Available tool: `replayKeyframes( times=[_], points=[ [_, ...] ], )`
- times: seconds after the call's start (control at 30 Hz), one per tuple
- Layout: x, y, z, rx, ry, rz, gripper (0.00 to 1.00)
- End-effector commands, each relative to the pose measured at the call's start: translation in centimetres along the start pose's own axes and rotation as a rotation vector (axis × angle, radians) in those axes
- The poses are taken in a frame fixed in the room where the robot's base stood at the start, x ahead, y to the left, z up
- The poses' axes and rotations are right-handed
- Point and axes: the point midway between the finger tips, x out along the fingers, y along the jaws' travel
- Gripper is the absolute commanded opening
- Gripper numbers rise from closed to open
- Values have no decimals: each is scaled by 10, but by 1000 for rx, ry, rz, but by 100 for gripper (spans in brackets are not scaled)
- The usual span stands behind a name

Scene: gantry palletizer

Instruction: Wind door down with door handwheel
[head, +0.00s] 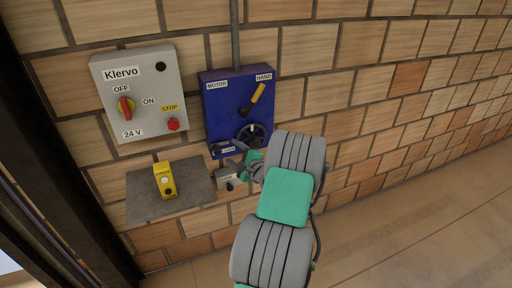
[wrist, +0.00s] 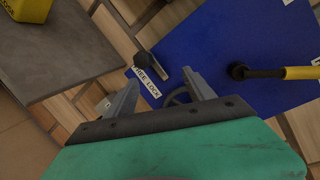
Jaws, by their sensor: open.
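The door handwheel (head: 254,134) is a dark spoked wheel low on the right of the blue panel (head: 212,105). Part of its rim (wrist: 180,96) shows between my fingers in the wrist view; the rest is hidden by my gripper. My gripper (head: 238,156) is in front of the panel's lower edge, just below the wheel. In the wrist view my gripper (wrist: 162,80) is open, with its fingers apart on either side of the visible rim. Whether they touch it I cannot tell. The door itself I cannot identify.
A yellow-handled lever (head: 257,94) is on the panel near the HAND label. A small black-knobbed lever (wrist: 148,64) sits by a LOCK label. A grey Klervo box (head: 140,90), a yellow pendant (head: 164,180) on a grey shelf (head: 205,185) and a small grey box (head: 227,180) are nearby.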

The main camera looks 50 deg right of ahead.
Motion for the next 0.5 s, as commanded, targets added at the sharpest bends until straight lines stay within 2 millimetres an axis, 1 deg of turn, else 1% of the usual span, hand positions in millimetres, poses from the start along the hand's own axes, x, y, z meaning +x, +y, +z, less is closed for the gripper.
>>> replayKeyframes(
  times=[0.03, 0.1, 0.13, 0.2, 0.27, 0.37, 0.5],
  points=[
    [-17, -3, -43, 121, 52, -85, 62],
    [-36, -10, -79, 242, 93, -184, 62],
    [-41, -13, -88, 274, 102, -212, 62],
    [-47, -16, -101, 318, 114, -250, 62],
    [-44, -18, -103, 329, 115, -258, 62],
    [-28, -23, -104, 326, 114, -257, 62],
    [-1, -30, -108, 323, 114, -256, 62]
  ],
)
